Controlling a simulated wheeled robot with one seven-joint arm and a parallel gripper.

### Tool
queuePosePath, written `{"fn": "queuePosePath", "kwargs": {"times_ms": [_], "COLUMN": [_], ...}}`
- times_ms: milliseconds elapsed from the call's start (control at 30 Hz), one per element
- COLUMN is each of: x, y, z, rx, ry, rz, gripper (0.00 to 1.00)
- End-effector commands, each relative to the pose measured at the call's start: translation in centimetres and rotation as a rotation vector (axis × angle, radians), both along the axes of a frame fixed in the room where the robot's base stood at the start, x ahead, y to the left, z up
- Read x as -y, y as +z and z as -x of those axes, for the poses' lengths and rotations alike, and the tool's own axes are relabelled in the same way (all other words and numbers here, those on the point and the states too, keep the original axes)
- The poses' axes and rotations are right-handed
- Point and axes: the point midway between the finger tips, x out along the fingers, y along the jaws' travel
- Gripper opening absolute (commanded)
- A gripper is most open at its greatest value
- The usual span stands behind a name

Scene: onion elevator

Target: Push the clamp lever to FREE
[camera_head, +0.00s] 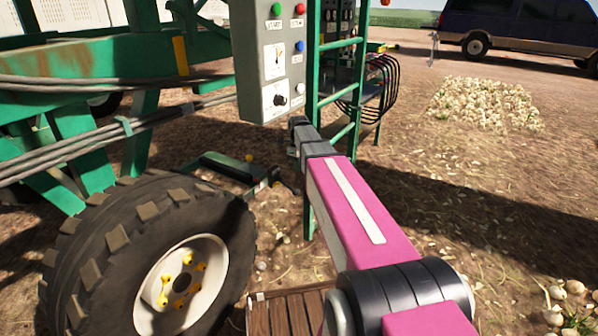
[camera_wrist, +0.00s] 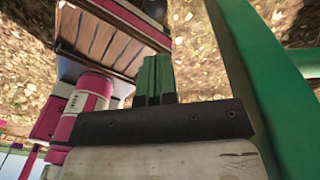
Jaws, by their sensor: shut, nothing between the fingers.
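My gripper (camera_head: 297,124) is at the far end of my pink arm, just below the control box (camera_head: 268,65) and near the green ladder post. In the wrist view, its fingers (camera_wrist: 157,62) are together, with no gap that I can see and nothing held. I cannot pick out the clamp lever or a FREE marking for sure. A small lever-like part with a yellow knob (camera_head: 249,158) stands low on the ground-side frame, left of and beyond my gripper. The box carries coloured buttons, gauges and a black rotary knob (camera_head: 280,99).
A large tyre (camera_head: 75,262) fills the lower left. A green ladder (camera_head: 341,90) stands right beside the gripper. Black cables (camera_head: 388,85) hang behind it. An onion pile (camera_head: 485,103) and a dark van (camera_head: 520,25) lie to the right, with open ground between.

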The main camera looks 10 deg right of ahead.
Motion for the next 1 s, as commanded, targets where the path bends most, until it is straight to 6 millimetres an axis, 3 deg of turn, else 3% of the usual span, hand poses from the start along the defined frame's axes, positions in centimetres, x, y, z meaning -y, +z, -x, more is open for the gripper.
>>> {"fn": "queuePosePath", "kwargs": {"times_ms": [300,500,1000], "x": [0.0,0.0,0.0], "y": [-5.0,-7.3,-8.4], "z": [0.4,0.6,0.7], "rx": [-0.001,0.000,0.001], "ry": [0.002,0.002,0.003], "rz": [0.000,0.000,0.000], "gripper": [0.00,0.00,0.00]}}
